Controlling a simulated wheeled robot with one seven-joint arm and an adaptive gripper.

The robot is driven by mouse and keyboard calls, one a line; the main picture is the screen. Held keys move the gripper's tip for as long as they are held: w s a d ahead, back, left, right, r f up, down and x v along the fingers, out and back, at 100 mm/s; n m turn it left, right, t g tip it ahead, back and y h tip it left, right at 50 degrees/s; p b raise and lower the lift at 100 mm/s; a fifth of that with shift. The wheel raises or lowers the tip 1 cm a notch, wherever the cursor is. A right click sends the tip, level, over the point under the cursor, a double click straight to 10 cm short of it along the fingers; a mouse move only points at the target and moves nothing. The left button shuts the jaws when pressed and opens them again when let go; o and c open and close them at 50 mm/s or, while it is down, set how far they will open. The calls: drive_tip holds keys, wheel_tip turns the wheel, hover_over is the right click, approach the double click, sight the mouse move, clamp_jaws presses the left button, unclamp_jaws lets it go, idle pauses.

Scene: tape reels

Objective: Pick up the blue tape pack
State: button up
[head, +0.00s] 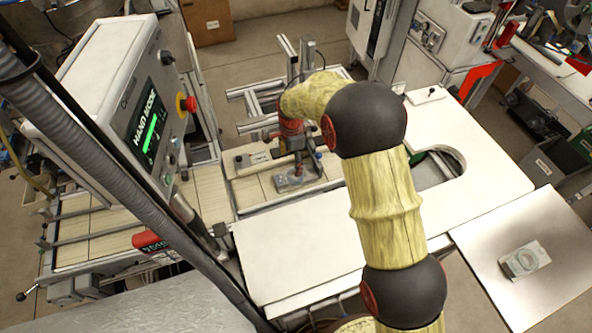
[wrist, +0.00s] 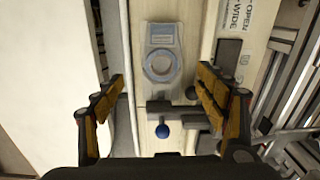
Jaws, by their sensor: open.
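The blue tape pack (wrist: 160,38) is a pale blue-grey flat pack with a ring-shaped reel, lying on the light slatted conveyor. In the wrist view it sits at the upper middle, ahead of and between my fingers. In the head view the pack (head: 291,183) shows just below my gripper. My gripper (wrist: 161,82) is open and empty, with one ochre-padded finger on each side. In the head view my gripper (head: 297,158) points down over the conveyor, its fingers small and hard to make out. The pack looks apart from both fingers.
Dark brackets and a blue knob (wrist: 162,131) sit close to the right finger. A conveyor side rail (wrist: 118,40) runs along the left. A second, pale tape pack (head: 524,260) lies on a metal plate at right. The white tabletop (head: 300,245) in front is clear.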

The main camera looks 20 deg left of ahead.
sight(284, 179)
drive_tip(key=shift+m, duration=0.3)
drive_tip(key=a+f, duration=0.1)
drive_tip(key=s+a+f+p, duration=0.1)
drive_tip(key=a+f, duration=0.1)
drive_tip(key=shift+s+f, duration=0.1)
drive_tip(key=shift+s, duration=0.1)
drive_tip(key=shift+f, duration=0.35)
drive_tip(key=shift+d+f+p, duration=0.1)
drive_tip(key=shift+f+p, duration=0.65)
drive_tip(key=shift+f, duration=2.9)
drive_tip(key=shift+c, duration=1)
drive_tip(key=c, duration=1.1)
drive_tip(key=shift+o, duration=0.2)
drive_tip(key=shift+s, duration=0.1)
